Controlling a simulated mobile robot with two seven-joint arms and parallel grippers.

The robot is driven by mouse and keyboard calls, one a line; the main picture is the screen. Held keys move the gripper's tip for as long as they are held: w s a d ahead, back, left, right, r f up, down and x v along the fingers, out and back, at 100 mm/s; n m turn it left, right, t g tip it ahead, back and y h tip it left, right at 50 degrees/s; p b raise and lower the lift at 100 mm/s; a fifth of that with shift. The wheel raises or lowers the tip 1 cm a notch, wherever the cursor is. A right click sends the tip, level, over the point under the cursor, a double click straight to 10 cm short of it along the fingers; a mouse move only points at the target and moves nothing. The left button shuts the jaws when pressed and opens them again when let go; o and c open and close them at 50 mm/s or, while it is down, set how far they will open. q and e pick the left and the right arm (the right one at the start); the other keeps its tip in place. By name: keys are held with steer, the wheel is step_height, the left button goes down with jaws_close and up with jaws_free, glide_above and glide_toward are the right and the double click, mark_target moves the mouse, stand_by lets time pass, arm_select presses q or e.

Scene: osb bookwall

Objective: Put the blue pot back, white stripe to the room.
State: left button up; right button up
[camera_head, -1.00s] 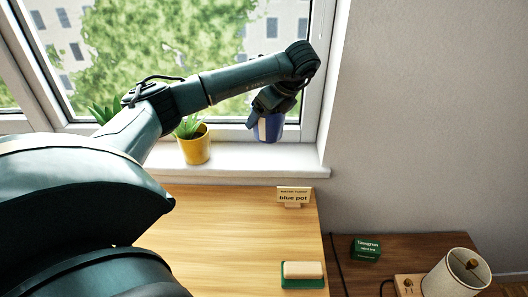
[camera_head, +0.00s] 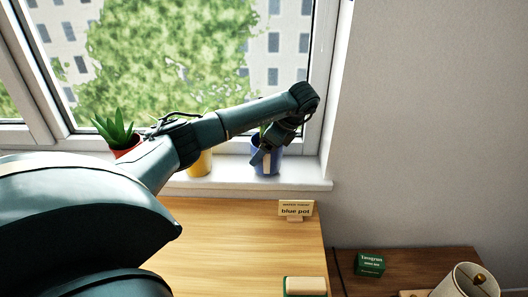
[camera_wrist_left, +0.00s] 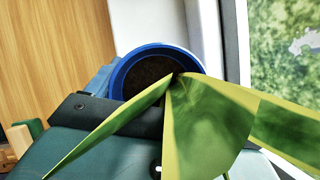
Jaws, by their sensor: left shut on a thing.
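The blue pot (camera_head: 273,165) is at the right end of the white window sill (camera_head: 232,180), right of the yellow pot. It looks upright with its base at the sill; I cannot tell whether it touches. A pale stripe shows on its room-facing side, partly behind a dark finger. My left gripper (camera_head: 262,153) is shut on the pot's near side. In the left wrist view the pot's blue rim (camera_wrist_left: 117,80) rings dark soil, and long green, yellow-edged leaves (camera_wrist_left: 205,125) cover much of the gripper. My right gripper is out of view.
A yellow pot (camera_head: 200,165) and a red pot (camera_head: 124,146) with a spiky plant stand further left on the sill, partly behind my arm. A "blue pot" sign (camera_head: 296,208) stands on the wooden surface below. The window frame and right wall are close by.

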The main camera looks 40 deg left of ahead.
arm_select(q)
steer(key=shift+f, duration=0.65)
steer(key=o, duration=1)
steer(key=shift+r, duration=0.1)
